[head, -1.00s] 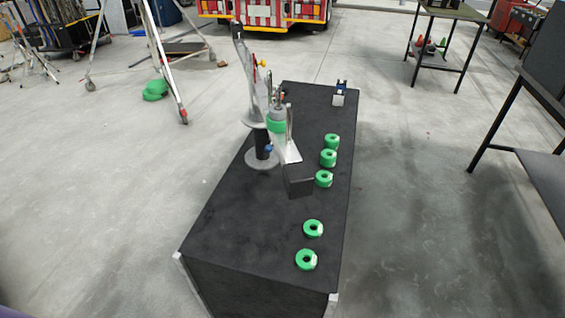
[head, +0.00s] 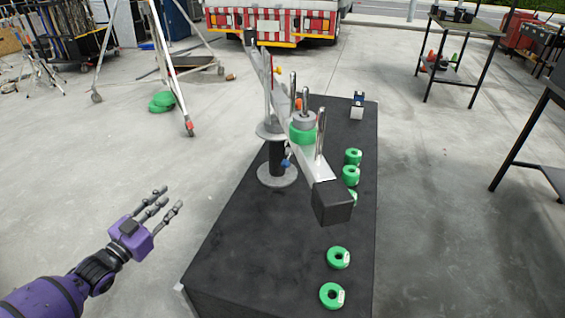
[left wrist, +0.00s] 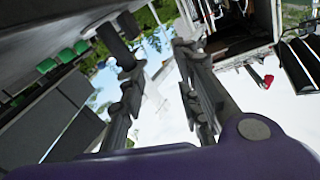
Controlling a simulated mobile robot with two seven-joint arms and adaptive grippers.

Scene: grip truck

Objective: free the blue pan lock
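The blue pan lock (head: 286,162) is a small blue knob on the side of the black post, just under the tilted balance arm (head: 305,150). The post stands on a round grey base (head: 277,175) on the black case. My left gripper (head: 171,199), on a purple arm, is in the air to the left of the case, well apart from the lock. Its fingers are spread and empty; they also show apart in the left wrist view (left wrist: 160,85), where I cannot make out the lock. My right gripper is not in view.
Several green tape rolls (head: 338,257) lie along the right of the black case (head: 240,235). A black block (head: 332,204) sits at the arm's near end. A green roll and upright metal pins are on the arm. A ladder-like stand (head: 160,60) is behind left.

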